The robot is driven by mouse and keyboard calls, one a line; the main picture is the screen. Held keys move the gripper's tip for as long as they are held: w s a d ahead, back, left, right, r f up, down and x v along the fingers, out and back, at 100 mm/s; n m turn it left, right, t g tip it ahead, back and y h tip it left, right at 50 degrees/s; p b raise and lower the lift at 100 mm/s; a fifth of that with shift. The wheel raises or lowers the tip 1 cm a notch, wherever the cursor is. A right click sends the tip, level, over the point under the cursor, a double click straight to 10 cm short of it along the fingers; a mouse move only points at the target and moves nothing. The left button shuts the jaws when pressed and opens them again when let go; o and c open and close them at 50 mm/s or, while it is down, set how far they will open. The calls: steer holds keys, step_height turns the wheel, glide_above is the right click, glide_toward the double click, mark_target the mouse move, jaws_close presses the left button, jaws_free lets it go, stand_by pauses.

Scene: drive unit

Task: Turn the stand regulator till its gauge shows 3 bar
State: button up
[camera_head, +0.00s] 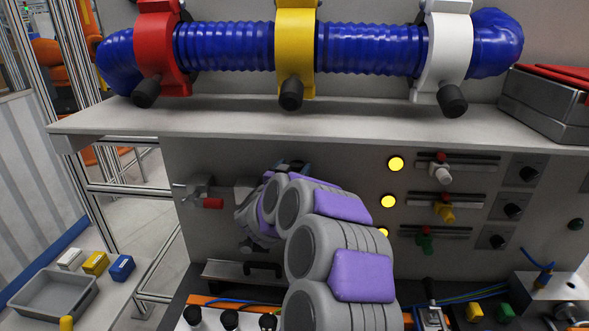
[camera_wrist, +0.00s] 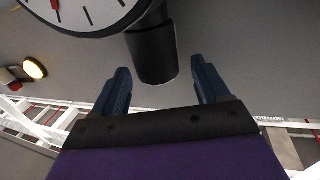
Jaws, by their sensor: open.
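The regulator's black cylindrical knob (camera_wrist: 155,48) is at the top centre of the wrist view, below the gauge. The white gauge (camera_wrist: 85,12) is cut off by the top edge. Black ticks and a red mark show on its face, but I cannot read the value. My gripper (camera_wrist: 160,66) is open, with one blue finger to the left and one to the right of the knob's end. Gaps show on both sides, and I see no contact. In the head view my arm covers most of the regulator and gripper.
A blue hose runs along the shelf (camera_head: 240,122) in red, yellow and white clamps. A red-handled valve (camera_head: 211,203) is left of my arm. Yellow lamps (camera_head: 396,163) and sliders (camera_head: 440,172) are to the right. A grey tray (camera_head: 52,294) stands at lower left.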

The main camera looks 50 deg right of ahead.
steer(key=shift+w+d, duration=0.2)
steer(key=shift+d, duration=0.35)
steer(key=shift+c, duration=0.4)
steer(key=c, duration=1)
steer(key=shift+o, duration=0.2)
